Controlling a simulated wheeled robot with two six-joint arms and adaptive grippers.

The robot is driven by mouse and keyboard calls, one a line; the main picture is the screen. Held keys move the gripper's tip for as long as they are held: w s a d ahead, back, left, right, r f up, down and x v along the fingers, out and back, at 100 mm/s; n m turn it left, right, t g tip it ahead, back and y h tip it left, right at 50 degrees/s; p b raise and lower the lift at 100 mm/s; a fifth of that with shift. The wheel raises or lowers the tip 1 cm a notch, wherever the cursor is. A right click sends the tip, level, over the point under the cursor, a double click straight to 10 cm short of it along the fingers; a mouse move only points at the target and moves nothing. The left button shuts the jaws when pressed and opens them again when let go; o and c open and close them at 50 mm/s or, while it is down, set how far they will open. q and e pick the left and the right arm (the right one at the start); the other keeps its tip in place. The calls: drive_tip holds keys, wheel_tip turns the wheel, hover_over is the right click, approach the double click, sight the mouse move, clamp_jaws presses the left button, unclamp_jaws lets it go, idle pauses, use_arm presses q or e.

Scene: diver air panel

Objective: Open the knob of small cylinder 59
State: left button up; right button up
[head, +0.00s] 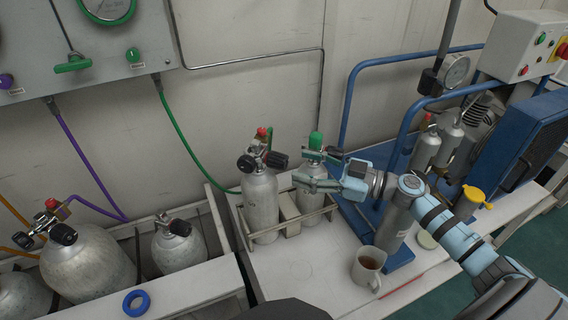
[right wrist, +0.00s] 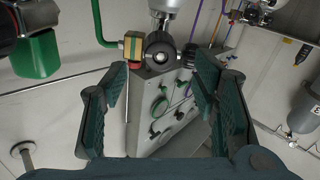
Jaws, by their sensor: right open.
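Two small grey cylinders stand side by side in a rack. The left one (head: 261,205) has a valve with black knobs (head: 278,160) and a red part. The right one (head: 311,207) has a green cap (head: 315,140). I cannot read a number 59 on either. My right gripper (head: 303,167) is open and empty, over the right cylinder's top and partly hiding it. In the right wrist view a round black knob (right wrist: 160,47) shows beyond the open fingers, above the middle of their gap. The green cap (right wrist: 35,55) is at upper left. My left gripper is not in view.
The rack (head: 289,222) stands on a white bench near a mug (head: 368,268). A blue-framed compressor (head: 520,135) is at right. Larger cylinders (head: 90,265) and a blue ring (head: 136,303) are at left. A gauge panel (head: 80,55) with hoses hangs on the wall.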

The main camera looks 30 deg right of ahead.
sight(287, 163)
drive_tip(key=x, duration=0.6)
drive_tip(key=c, duration=1.2)
